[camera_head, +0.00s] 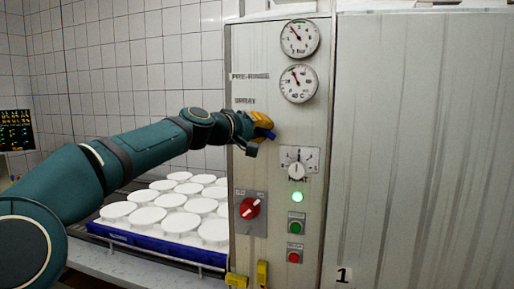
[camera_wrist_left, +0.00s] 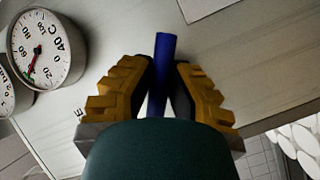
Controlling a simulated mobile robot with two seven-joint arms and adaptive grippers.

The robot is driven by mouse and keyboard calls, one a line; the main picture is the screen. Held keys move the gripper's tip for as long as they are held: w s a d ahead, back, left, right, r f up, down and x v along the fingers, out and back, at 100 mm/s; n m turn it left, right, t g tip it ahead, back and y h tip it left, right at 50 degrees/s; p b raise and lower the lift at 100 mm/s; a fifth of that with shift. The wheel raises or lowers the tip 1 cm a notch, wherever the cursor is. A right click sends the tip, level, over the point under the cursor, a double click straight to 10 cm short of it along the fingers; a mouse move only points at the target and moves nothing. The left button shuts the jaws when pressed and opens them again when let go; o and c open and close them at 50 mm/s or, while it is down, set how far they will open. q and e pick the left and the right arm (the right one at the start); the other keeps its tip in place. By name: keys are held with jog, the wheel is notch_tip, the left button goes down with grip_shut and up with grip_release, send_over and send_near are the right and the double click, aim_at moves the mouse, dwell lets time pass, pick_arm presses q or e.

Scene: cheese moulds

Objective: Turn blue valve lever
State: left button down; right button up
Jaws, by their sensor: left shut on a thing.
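The blue valve lever (camera_wrist_left: 165,58) stands between the yellow fingers of my left gripper (camera_wrist_left: 163,88) in the left wrist view, with its outer end sticking out past the fingertips. In the head view, my left gripper (camera_head: 262,124) is at the panel beside the SPRAY label, shut on the lever. Only a small blue part of the lever (camera_head: 266,134) shows there. The lever's base is hidden by the gripper. My right gripper is in neither view.
The grey panel (camera_head: 255,60) carries two gauges (camera_head: 299,38) (camera_head: 298,83), a white dial knob (camera_head: 296,171), a red rotary switch (camera_head: 250,208), a lit green lamp (camera_head: 297,197) and green and red buttons (camera_head: 296,226) (camera_head: 294,257). A blue crate (camera_head: 140,240) of white moulds (camera_head: 180,222) stands left, below my arm.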

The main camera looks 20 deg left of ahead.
pick_arm(q)
jog(key=shift+d+r+n+t+h+b, duration=0.4)
jog(key=shift+r+n+h+b, duration=0.15)
jog(key=shift+n+b, duration=0.5)
jog(key=shift+d+r+n+b, duration=0.1)
jog(key=shift+r+n+b, duration=0.2)
jog(key=shift+r+n, duration=0.1)
jog(key=shift+t, duration=0.3)
jog(key=c, duration=0.9)
grip_release()
jog(key=v, duration=1.2)
